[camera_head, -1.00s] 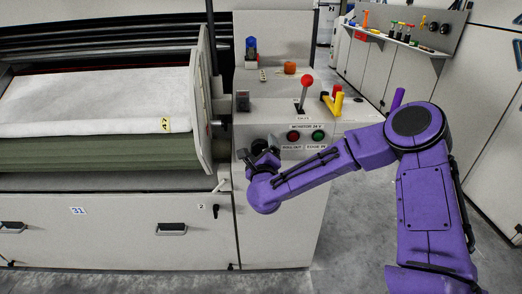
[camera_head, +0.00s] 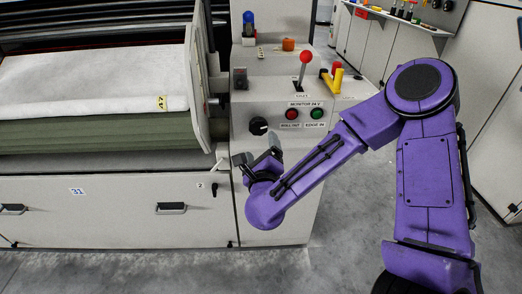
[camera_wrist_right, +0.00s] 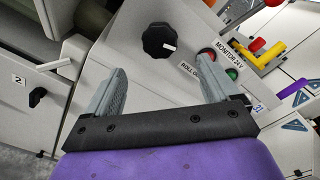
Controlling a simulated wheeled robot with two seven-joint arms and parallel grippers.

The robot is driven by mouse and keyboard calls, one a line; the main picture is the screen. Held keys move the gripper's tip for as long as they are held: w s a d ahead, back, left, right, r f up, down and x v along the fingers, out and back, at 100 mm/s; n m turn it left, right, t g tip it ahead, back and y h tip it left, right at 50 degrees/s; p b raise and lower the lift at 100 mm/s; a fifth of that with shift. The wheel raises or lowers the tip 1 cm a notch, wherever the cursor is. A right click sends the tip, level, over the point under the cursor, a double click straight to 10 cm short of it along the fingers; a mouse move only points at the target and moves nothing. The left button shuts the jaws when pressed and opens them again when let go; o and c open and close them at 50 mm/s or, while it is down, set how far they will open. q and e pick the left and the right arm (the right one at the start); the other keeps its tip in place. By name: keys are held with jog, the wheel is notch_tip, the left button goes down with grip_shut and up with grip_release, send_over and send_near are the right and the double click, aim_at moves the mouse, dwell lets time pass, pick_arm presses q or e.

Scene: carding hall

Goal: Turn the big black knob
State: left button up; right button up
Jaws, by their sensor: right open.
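The big black knob (camera_head: 258,126) sits on the front of the light grey control panel (camera_head: 245,107), left of a red and a green button. In the right wrist view the black knob (camera_wrist_right: 161,39) shows with a white mark, beyond and between the fingers. My right gripper (camera_head: 258,158) is just below the knob in the head view, apart from it. Its two grey fingers are spread wide and empty in the right wrist view (camera_wrist_right: 165,88). My left gripper is in neither view.
The red button (camera_head: 292,114) and green button (camera_head: 317,113) are right of the knob. A red-ball lever (camera_head: 306,57) and yellow handles (camera_head: 335,79) stand above. A small black handle (camera_head: 215,189) is on the cabinet at left. Open floor lies at right.

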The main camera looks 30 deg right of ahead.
aim_at(259, 128)
dwell(0.3)
jog(key=w+d+n+p, duration=0.2)
jog(key=w+n+p, duration=0.1)
jog(key=n+p, duration=0.3)
jog(key=w+d+n+p, duration=0.1)
jog(key=w+n+p, duration=0.2)
jog(key=n+p, duration=0.3)
jog(key=w+d+n+p, duration=0.2)
jog(key=n+p, duration=0.4)
jog(key=n, duration=0.5)
jog(key=shift+w+d+r, duration=0.3)
jog(key=shift+w+r, duration=0.05)
jog(key=shift+w, duration=0.3)
jog(key=c, duration=1)
